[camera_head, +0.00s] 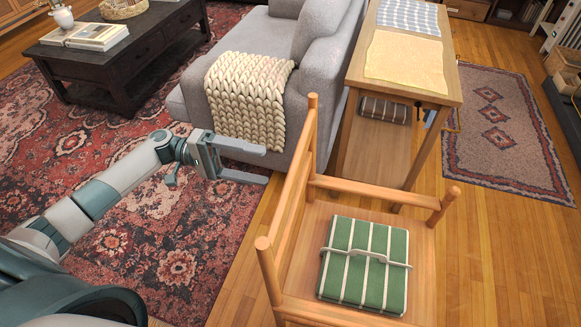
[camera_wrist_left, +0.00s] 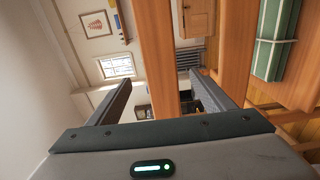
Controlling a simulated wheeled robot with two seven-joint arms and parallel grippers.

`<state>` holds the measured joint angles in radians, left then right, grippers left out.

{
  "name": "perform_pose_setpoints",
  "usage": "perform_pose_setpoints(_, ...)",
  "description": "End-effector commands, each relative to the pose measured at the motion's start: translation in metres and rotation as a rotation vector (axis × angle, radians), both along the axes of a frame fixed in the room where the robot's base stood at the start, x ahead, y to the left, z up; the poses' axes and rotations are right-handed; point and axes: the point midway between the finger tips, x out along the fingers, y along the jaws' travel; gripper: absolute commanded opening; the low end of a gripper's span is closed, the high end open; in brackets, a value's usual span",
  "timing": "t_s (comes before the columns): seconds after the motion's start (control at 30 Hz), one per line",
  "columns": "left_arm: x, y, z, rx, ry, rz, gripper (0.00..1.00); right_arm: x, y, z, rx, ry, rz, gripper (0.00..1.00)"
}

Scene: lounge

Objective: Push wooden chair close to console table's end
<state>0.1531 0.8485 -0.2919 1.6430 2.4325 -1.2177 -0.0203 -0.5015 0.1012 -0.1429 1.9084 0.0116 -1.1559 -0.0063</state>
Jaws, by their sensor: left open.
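The wooden chair (camera_head: 419,238) stands upright at the lower right of the head view, with a green striped cushion (camera_head: 365,263) on its seat. The console table (camera_head: 452,78) stands behind it, its near end facing the chair, with a small gap or overlap that I cannot judge. My left gripper (camera_head: 267,166) is open and empty, just left of the chair's back, its fingers pointing at it. In the left wrist view the chair's wooden bars (camera_wrist_left: 157,55) rise beyond and between the open fingers (camera_wrist_left: 163,90). I cannot tell whether they touch. My right gripper is not seen.
A grey sofa (camera_head: 237,50) with a knitted cream throw (camera_head: 248,95) stands left of the table. A dark coffee table (camera_head: 125,52) is at upper left on a red rug (camera_head: 160,235). A smaller rug (camera_head: 500,135) lies right. Wood floor (camera_head: 500,250) is clear at lower right.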

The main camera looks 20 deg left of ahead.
Motion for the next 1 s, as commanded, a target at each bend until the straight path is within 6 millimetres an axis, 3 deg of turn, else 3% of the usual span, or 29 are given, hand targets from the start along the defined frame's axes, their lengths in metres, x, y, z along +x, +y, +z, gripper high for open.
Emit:
perform_pose_setpoints(0.2, 0.004, -0.042, 0.004, -0.005, -0.004, -0.002, 0.75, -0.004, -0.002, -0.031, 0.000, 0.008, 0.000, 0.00)
perform_pose_setpoints(0.5, 0.009, -0.089, 0.002, -0.003, -0.001, -0.001, 0.75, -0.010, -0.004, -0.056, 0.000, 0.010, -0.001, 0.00)
perform_pose_setpoints(0.7, 0.011, -0.099, 0.001, 0.000, -0.002, 0.001, 0.75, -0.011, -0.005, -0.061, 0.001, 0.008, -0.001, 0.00)
perform_pose_setpoints(1.0, 0.011, -0.100, 0.000, 0.000, -0.001, 0.000, 0.73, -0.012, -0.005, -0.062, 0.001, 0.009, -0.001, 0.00)
